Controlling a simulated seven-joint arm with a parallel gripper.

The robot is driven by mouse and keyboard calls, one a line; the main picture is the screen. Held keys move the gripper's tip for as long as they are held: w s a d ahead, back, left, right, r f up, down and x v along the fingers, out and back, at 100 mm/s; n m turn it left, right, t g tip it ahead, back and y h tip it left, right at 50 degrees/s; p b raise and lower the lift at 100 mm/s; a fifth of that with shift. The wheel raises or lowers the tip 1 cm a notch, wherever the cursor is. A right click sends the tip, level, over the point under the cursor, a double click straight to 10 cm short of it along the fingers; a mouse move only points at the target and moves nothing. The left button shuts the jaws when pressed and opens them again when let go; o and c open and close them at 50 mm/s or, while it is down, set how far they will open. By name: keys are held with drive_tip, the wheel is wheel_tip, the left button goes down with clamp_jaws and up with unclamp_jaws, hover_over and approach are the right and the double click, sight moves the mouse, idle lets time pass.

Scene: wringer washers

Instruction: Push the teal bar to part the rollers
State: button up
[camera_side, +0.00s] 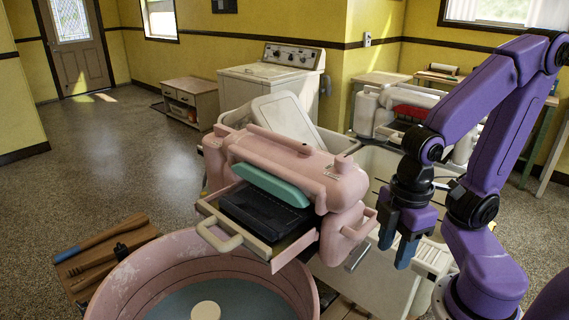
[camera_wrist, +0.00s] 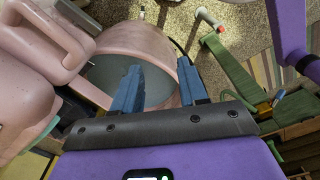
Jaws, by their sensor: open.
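The teal bar (camera_side: 271,185) runs along the front of the pink wringer head (camera_side: 290,160), above a black tray-like part. In the wrist view a small teal edge of the bar (camera_wrist: 38,138) shows at the left, beside the pink wringer housing (camera_wrist: 25,85). My gripper (camera_side: 396,245) is to the right of the wringer head in the side view, pointing down, apart from the bar. Its two blue fingers are spread with nothing between them, and they also show in the wrist view (camera_wrist: 158,85). The rollers cannot be made out.
The pink round tub (camera_side: 135,285) stands in front of the wringer, with a cream-handled drain board (camera_side: 225,238) over its edge. A wooden board with tools (camera_side: 105,255) lies at the left. Pale wash tubs (camera_side: 375,165) stand behind. Open floor lies at the left.

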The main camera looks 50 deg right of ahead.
drive_tip(key=shift+r, duration=0.2)
clamp_jaws()
wheel_tip(320, 180, up, 12)
drive_tip(key=w+d+r+m+g+y, duration=0.1)
drive_tip(key=w+d+m+y, duration=0.15)
drive_tip(key=w, duration=0.75)
drive_tip(key=w+d+r+m+y, duration=0.1)
drive_tip(key=w+m, duration=0.2)
drive_tip(key=w, duration=0.7)
drive_tip(key=w+d+m+t+y, duration=0.1)
drive_tip(key=w+d+m, duration=0.1)
drive_tip(key=w+d, duration=0.45)
drive_tip(key=w+d+m+t+y, duration=0.1)
drive_tip(key=w+d+m+t, duration=0.15)
drive_tip(key=d, duration=0.65)
drive_tip(key=w+d+f+m+t, duration=0.1)
drive_tip(key=w+d+f+t, duration=0.1)
drive_tip(key=d, duration=1.3)
drive_tip(key=shift+s+a+f, duration=0.1)
drive_tip(key=shift+f, duration=1.1)
drive_tip(key=shift+s+f, duration=0.1)
drive_tip(key=shift+f, duration=1.1)
